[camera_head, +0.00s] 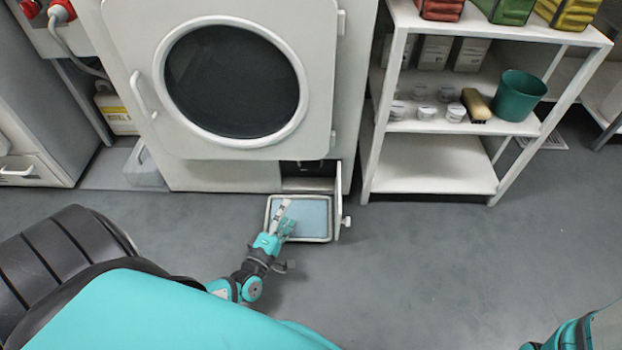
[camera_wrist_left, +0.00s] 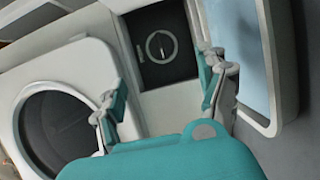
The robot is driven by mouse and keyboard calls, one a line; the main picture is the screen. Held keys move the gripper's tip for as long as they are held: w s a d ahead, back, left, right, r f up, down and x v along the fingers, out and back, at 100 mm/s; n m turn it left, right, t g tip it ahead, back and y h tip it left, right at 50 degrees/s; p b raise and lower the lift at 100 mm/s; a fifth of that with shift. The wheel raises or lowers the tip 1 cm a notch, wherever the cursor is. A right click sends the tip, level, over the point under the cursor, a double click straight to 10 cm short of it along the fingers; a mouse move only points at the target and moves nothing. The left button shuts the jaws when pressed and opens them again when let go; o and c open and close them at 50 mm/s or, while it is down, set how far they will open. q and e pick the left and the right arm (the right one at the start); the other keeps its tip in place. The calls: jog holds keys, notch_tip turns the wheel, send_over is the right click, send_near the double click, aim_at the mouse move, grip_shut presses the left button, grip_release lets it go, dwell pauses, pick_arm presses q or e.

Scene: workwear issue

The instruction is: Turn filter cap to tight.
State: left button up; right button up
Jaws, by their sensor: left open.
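The filter cap (camera_wrist_left: 161,46) is a dark round cap with a light ring and a bar across it. It sits in a dark square recess (camera_wrist_left: 183,67) in the wrist view. In the head view the recess (camera_head: 300,168) shows at the machine's base, and the cap cannot be made out. My left gripper (camera_head: 283,222) is open above the shallow tray in front of the recess. In the wrist view its fingers (camera_wrist_left: 160,78) stand apart, with the cap beyond them and nothing between them. My right gripper is out of view.
The white machine (camera_head: 130,60) has a large round door. A small hatch door (camera_head: 338,200) stands open right of the recess. The tray (camera_head: 329,238) with a pale blue inside lies on the floor below. A white shelf unit (camera_head: 440,165) stands right. The grey floor is clear at centre right.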

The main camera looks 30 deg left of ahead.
aim_at(312, 170)
pick_arm(q)
jog(key=shift+w+a+b, duration=0.45)
jog(key=shift+w+b, duration=0.85)
jog(key=shift+w, duration=1.5)
jog(key=shift+w+a+b, duration=0.4)
jog(key=shift+w+b, duration=0.9)
jog(key=shift+w, duration=1.55)
jog(key=shift+w+a+b, duration=0.45)
jog(key=shift+w+b, duration=0.85)
jog(key=shift+w, duration=1.5)
jog(key=shift+c, duration=0.4)
